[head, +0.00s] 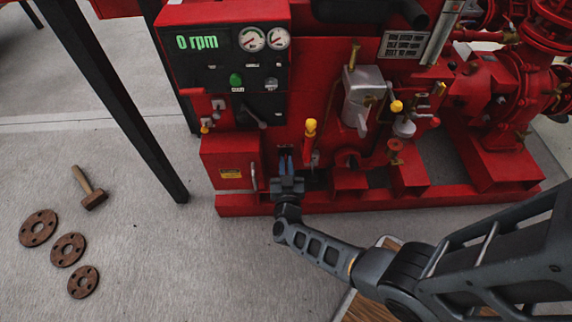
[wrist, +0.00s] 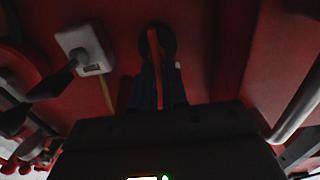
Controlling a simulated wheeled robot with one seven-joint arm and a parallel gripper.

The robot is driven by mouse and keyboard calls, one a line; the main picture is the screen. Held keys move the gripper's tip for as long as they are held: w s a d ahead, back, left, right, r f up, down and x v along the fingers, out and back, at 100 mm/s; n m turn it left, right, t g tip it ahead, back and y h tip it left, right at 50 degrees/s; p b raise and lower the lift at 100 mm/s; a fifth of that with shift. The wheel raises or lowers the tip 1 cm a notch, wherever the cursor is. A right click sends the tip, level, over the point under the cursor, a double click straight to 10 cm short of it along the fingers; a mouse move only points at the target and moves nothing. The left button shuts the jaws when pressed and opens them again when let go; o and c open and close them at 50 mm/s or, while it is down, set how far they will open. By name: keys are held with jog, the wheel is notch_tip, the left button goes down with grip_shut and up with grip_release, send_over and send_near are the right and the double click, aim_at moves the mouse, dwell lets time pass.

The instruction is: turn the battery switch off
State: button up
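The battery switch appears to be the red lever on a round black base (wrist: 153,36) in the wrist view, set on a red panel. My gripper (wrist: 160,80) has its dark blue fingers on either side of the red lever, with little gap, and looks shut on it. The fingertips and the lever are in deep shadow. In the head view my gripper (head: 286,154) reaches low into the pumpset's front, just right of a red box. The switch is hidden there behind my fingers.
The red box (head: 230,165) with a grey handle stands close left of my gripper. In the wrist view, a pale switch box (wrist: 86,45) and a grey bar (wrist: 300,103) flank the fingers.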

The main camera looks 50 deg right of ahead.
grip_shut()
jog(key=shift+s, duration=0.1)
jog(key=m, duration=0.1)
jog(key=m+b, duration=0.1)
jog(key=m, duration=0.1)
jog(key=m+b, duration=0.1)
jog(key=shift+s+d+f+m, duration=0.2)
jog(key=shift+s+m, duration=0.05)
jog(key=shift+m, duration=0.15)
jog(key=shift+s+d+f+m+b, duration=0.2)
jog(key=shift+m+b, duration=0.9)
jog(key=shift+m, duration=1.1)
jog(key=shift+s+f+m+b, duration=0.1)
jog(key=shift+f+m+b, duration=0.25)
jog(key=shift+m+b, duration=1.3)
jog(key=shift+s+d+f+m+b, duration=0.2)
jog(key=shift+m+b, duration=0.35)
jog(key=shift+m, duration=2.2)
jog(key=shift+a, duration=0.1)
